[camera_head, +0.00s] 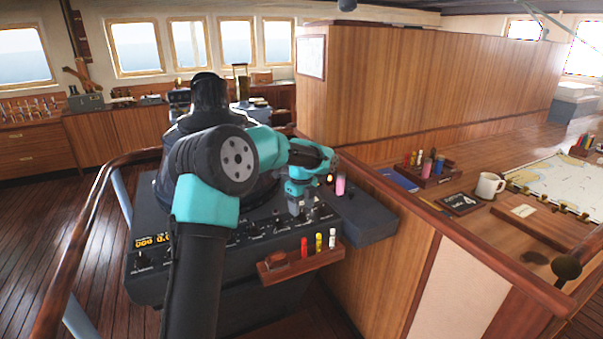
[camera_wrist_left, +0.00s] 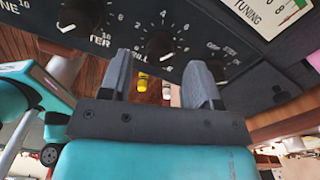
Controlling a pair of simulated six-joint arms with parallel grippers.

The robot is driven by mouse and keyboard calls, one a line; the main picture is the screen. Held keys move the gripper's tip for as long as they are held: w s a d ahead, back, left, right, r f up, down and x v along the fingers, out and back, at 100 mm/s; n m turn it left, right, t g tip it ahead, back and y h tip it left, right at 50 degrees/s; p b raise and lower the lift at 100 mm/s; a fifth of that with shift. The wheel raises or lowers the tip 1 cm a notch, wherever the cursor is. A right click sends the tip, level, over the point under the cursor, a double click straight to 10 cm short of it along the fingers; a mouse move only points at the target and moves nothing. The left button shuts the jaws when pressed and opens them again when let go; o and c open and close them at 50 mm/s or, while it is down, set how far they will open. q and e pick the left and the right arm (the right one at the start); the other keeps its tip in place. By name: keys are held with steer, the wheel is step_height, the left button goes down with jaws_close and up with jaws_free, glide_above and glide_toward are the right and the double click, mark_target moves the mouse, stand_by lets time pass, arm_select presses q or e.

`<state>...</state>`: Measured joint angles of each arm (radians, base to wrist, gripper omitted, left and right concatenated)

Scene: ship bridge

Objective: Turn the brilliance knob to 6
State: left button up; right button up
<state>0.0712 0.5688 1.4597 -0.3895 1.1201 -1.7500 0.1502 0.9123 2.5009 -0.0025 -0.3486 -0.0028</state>
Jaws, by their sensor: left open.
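The brilliance knob (camera_wrist_left: 159,45) is a black round knob with a white number scale on the dark panel. Its label is partly hidden by a finger, with "RILL" readable. I cannot read the knob's setting for certain. My left gripper (camera_wrist_left: 158,66) is open and empty, its two grey fingers pointing at the panel. In the wrist view the knob shows between and just beyond the fingertips; contact cannot be told. In the head view the left gripper (camera_head: 300,207) is over the right part of the console's sloped panel (camera_head: 150,262). My right gripper is not in view.
A knob labelled "TER" (camera_wrist_left: 80,15) lies left of the brilliance knob, an "OFF STBY ON" switch (camera_wrist_left: 216,70) right. A tuning meter (camera_wrist_left: 268,14) is beyond. A wooden pen holder (camera_head: 285,270) projects from the console front. The wooden counter (camera_head: 440,225) stands right.

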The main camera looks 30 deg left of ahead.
mark_target(302, 212)
arm_select(q)
step_height(302, 212, up, 15)
stand_by(0.4)
stand_by(0.4)
